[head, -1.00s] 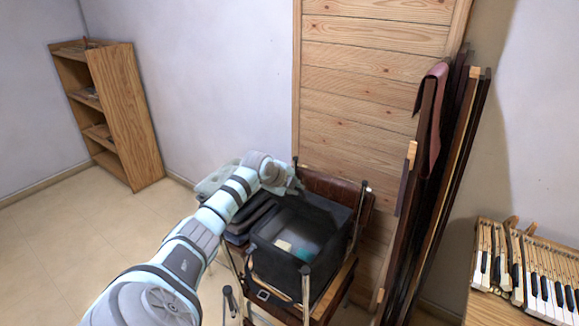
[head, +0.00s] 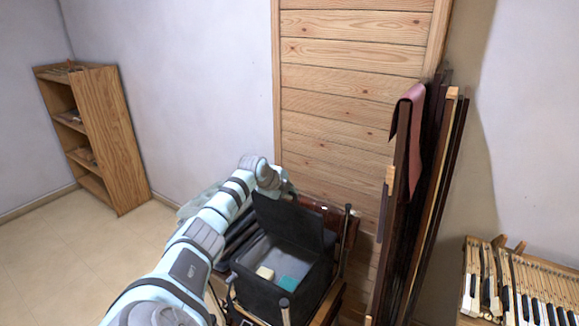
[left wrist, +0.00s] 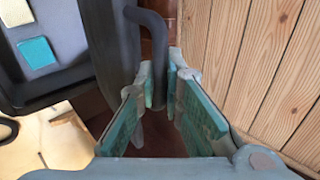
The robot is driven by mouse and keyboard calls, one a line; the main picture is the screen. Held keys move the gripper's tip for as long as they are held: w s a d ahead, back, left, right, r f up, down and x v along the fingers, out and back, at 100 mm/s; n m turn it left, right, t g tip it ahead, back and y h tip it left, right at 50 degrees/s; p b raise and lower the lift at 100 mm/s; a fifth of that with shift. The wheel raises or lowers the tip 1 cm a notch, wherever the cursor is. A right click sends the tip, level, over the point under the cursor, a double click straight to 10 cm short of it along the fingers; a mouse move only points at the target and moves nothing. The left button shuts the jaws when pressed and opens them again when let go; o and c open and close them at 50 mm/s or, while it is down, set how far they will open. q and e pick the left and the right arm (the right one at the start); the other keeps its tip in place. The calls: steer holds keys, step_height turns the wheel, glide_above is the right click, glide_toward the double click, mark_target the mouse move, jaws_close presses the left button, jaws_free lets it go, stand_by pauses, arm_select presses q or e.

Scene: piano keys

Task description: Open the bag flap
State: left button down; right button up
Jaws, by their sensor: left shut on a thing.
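The black bag (head: 262,292) sits on a wooden chair, open at the top. Its dark flap (head: 290,220) stands raised along the far side, tilted up from the opening. Inside lie a cream block (head: 265,273) and a teal block (head: 288,284); they also show in the left wrist view. My left gripper (head: 286,190) is at the top left corner of the flap. In the left wrist view, my left gripper (left wrist: 168,85) is shut on a curved black handle (left wrist: 154,40) beside the flap. My right gripper is out of view.
Wooden panelling (head: 345,110) rises close behind the chair. Dark boards with a reddish cloth (head: 415,140) lean at the right. Piano keys (head: 520,290) lie at the lower right. A bookcase (head: 95,135) stands far left, with clear floor before it.

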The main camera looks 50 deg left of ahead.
arm_select(q)
steer(key=c, duration=2)
jaws_free()
steer(key=shift+d, duration=0.1)
steer(key=shift+o, duration=0.2)
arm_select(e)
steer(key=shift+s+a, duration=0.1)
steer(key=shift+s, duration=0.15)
arm_select(q)
steer(key=shift+s+r, duration=0.1)
steer(key=v, duration=0.7)
